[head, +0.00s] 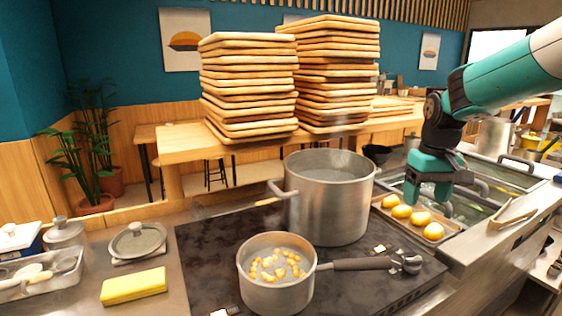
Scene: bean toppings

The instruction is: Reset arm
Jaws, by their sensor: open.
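My gripper (428,200) is teal and black and points down at the right of the head view. Its two fingers stand apart with nothing seen between them. It hangs above or just in front of a tray (447,236) that holds several yellow, potato-like items (401,211); I cannot tell its exact height. My arm comes in from the upper right.
On the dark stove top (213,248) stand a large steel pot (330,205) and a small saucepan (258,292) holding beans. A yellow sponge (134,286) and a lid (138,241) lie left. Tongs (512,217) lie right. Stacked boards (248,85) stand behind.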

